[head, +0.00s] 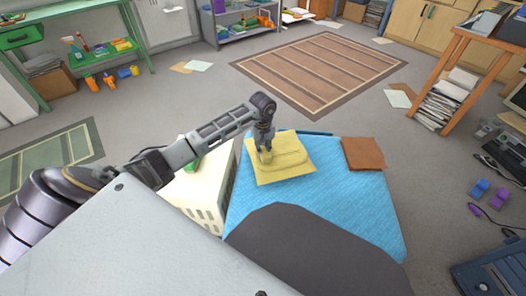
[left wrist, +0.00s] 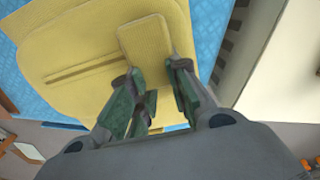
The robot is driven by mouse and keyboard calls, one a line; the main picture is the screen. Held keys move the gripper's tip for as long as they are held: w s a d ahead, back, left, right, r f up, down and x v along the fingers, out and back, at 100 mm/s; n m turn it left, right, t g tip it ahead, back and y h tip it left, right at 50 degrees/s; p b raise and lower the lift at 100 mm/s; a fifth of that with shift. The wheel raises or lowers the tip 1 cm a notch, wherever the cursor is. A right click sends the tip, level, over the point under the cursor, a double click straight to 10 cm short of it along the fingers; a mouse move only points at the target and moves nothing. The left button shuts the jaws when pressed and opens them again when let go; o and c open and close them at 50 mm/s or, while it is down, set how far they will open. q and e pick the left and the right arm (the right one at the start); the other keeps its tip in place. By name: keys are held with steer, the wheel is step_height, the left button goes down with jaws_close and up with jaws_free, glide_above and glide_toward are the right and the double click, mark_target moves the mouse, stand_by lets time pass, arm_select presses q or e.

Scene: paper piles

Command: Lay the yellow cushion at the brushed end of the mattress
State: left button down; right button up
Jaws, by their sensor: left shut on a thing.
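The yellow cushion (head: 287,166) is over the far left part of the blue mattress (head: 330,205); I cannot tell whether it rests fully on it. It fills much of the left wrist view (left wrist: 90,65), with a raised tab and a seam on top. My left gripper (head: 265,155) points down at the cushion's left part. In the left wrist view its fingers (left wrist: 155,72) are shut on the raised tab. The blue mattress also shows at the corners of that view (left wrist: 25,95). Which mattress end is brushed I cannot make out. My right gripper is not in view.
A folded rust-brown cloth (head: 363,153) lies at the mattress's far right corner. A cream slotted crate (head: 205,195) stands against the mattress's left side, under my left arm. A wooden shelf with paper piles (head: 440,105) stands right. Floor beyond the mattress is mostly clear, with a striped rug (head: 322,72).

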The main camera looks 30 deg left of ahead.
arm_select(q)
steer(key=shift+w+f, duration=0.1)
steer(key=shift+f, duration=0.2)
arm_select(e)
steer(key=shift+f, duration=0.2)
arm_select(q)
steer(key=c, duration=1.4)
jaws_free()
steer(key=shift+o, duration=0.2)
steer(key=shift+r, duration=0.15)
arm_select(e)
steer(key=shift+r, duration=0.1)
arm_select(q)
step_height(320, 180, up, 11)
steer(key=p, duration=0.3)
steer(key=shift+f, duration=0.2)
steer(key=shift+r+p, duration=0.45)
steer(key=shift+r, duration=0.25)
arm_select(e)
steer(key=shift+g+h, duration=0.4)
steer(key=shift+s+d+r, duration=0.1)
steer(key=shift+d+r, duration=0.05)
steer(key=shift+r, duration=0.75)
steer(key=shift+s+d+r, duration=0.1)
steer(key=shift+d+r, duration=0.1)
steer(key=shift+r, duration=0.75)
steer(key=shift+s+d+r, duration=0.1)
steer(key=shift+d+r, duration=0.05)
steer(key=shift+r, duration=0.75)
